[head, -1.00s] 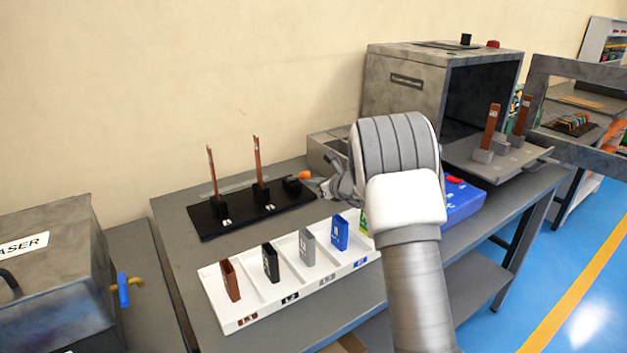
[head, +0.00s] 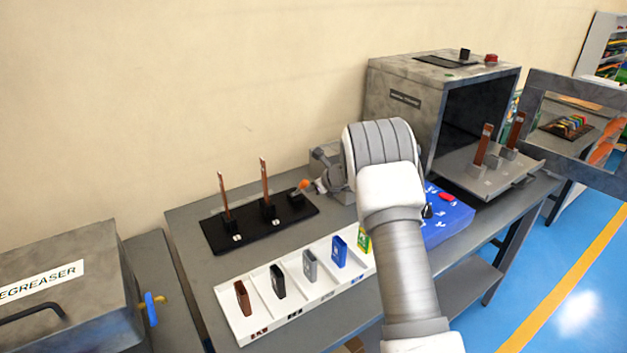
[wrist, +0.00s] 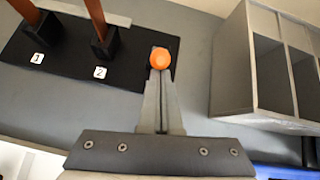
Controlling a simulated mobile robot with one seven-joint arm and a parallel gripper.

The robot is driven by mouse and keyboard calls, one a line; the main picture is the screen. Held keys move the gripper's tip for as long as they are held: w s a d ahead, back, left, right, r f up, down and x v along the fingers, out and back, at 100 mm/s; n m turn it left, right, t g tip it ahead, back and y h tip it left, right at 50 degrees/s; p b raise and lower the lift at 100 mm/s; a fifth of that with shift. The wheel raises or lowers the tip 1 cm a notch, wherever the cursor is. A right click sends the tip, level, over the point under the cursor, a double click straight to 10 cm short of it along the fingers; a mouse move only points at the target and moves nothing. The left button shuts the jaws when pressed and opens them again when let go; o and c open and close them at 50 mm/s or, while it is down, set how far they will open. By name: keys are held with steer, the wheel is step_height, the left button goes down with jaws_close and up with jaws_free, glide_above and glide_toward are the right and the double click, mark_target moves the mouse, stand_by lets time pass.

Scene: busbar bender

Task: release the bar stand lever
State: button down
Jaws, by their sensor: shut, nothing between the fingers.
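The black bar stand (head: 222,242) is on the grey table and holds two upright copper bars (head: 224,197) (head: 265,178). In the wrist view the slots are marked 1 and 2. The stand's lever has an orange knob (head: 303,184) at the stand's right end; the knob also shows in the wrist view (wrist: 160,58). My gripper (head: 314,187) is shut and empty, close to the knob's right side in the head view. In the wrist view its fingertips (wrist: 159,76) meet the knob's lower edge; I cannot tell whether they touch. The knob hides part of the lever.
A white tray (head: 262,333) with several coloured pieces lies in front of the stand. A grey compartment box (wrist: 236,60) is to the right of the stand. A blue box (head: 447,228) and an open-doored grey oven (head: 395,120) stand further right. A degreaser (head: 90,300) is at left.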

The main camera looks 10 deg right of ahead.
steer(key=p, duration=0.1)
steer(key=w+r+p, duration=0.1)
steer(key=shift+a+r+p, duration=0.2)
steer(key=shift+r+p, duration=0.05)
steer(key=shift+p, duration=0.05)
steer(key=w+p, duration=0.1)
steer(key=w+r+p, duration=0.1)
steer(key=p, duration=0.1)
steer(key=shift+a+r, duration=0.3)
steer(key=shift+a, duration=0.1)
steer(key=shift+w+a+r+p, duration=0.25)
steer(key=shift+w+p, duration=0.3)
steer(key=shift+w+a+r+p, duration=0.2)
steer(key=shift+w+a+p, duration=0.05)
steer(key=shift+w+p, duration=0.3)
steer(key=shift+w+a+r+p, duration=0.3)
steer(key=shift+w+r+p, duration=0.1)
steer(key=shift+w+r, duration=0.05)
steer(key=shift+a+r, duration=0.15)
steer(key=shift+r, duration=0.05)
step_height(320, 180, up, 8)
steer(key=s+d+p, duration=0.2)
steer(key=p, duration=0.3)
steer(key=shift+s+d+r, duration=0.15)
steer(key=shift+r, duration=0.05)
